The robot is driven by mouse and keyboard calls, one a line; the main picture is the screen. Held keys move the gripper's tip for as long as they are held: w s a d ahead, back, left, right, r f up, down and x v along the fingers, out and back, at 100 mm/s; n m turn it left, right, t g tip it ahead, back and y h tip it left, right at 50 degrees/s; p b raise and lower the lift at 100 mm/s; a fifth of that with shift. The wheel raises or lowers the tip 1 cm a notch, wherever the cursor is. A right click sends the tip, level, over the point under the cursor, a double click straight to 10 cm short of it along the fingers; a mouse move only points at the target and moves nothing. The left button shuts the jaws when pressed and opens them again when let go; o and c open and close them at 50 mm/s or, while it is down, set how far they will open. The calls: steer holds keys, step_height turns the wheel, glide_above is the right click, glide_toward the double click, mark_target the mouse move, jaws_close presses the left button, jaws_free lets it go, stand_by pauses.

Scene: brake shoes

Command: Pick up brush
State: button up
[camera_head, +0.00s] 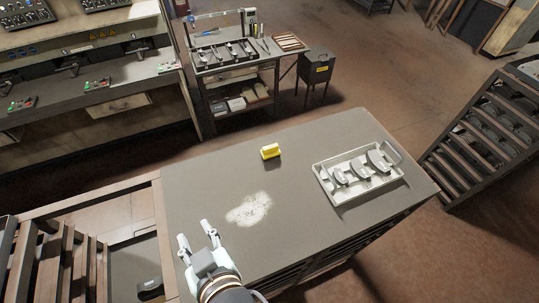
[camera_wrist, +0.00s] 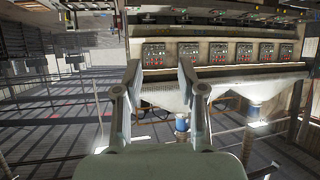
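A small yellow object (camera_head: 270,151), which looks like the brush, lies on the grey cabinet top (camera_head: 290,220) near its far edge in the head view. My gripper (camera_head: 195,243) is over the near left part of the cabinet top, apart from the brush, to its left and nearer the camera. Its two fingers are spread with nothing between them. In the wrist view the open fingers (camera_wrist: 158,80) point toward a far workbench, and the brush is not in that view.
A light tray (camera_head: 347,196) with several metal brake shoes stands on the right of the top. A pale powdery patch (camera_head: 249,209) lies between my gripper and the brush. Slatted racks stand left (camera_head: 48,262) and right (camera_head: 450,165). A tool cart (camera_head: 240,75) stands behind.

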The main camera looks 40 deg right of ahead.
stand_by(0.3)
steer(key=o, duration=1.2)
steer(key=shift+c, duration=0.2)
